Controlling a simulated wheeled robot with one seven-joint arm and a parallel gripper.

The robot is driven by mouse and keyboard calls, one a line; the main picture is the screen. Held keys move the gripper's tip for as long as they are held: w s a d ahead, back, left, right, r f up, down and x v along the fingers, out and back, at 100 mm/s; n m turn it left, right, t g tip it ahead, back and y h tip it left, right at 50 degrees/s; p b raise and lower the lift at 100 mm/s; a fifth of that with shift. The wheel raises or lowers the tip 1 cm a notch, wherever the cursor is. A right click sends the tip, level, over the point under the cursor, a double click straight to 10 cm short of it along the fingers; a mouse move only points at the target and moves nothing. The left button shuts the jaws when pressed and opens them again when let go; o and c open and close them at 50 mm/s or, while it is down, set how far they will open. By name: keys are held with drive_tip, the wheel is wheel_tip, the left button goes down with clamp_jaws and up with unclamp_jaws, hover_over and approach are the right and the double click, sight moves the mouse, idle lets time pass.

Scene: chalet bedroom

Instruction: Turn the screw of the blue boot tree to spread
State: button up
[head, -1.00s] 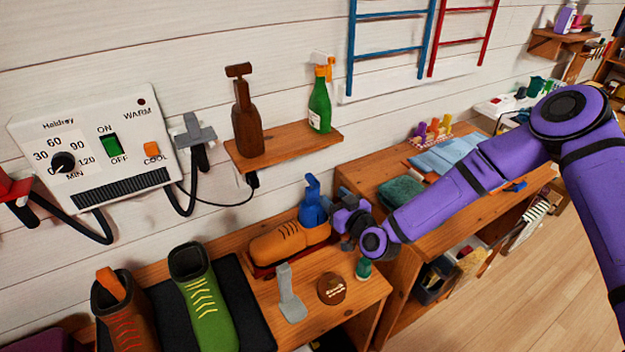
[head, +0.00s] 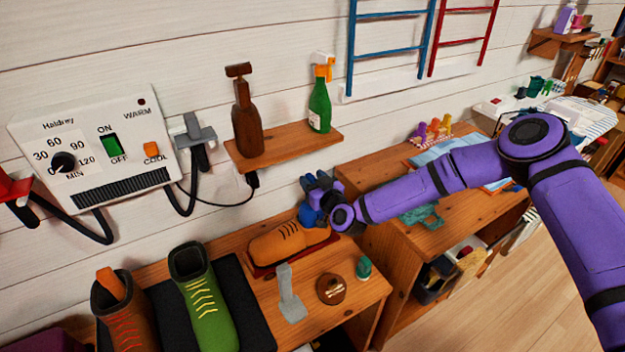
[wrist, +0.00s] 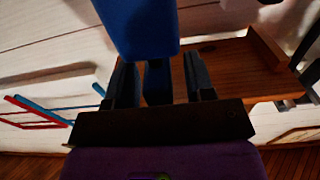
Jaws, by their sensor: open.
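The blue boot tree (head: 307,216) stands in the heel end of the orange boot (head: 283,241); my gripper hides most of it in the head view. My gripper (head: 318,187) is at its upper part, reaching in from the right. In the wrist view, a large blue part of the boot tree (wrist: 140,25) fills the upper middle. A narrower dark blue part (wrist: 157,82) shows between the two open fingers of my gripper (wrist: 160,78). I cannot tell whether the fingers touch it. The screw itself is not clearly seen.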

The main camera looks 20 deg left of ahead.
drive_tip(key=shift+w+a, duration=0.15)
clamp_jaws()
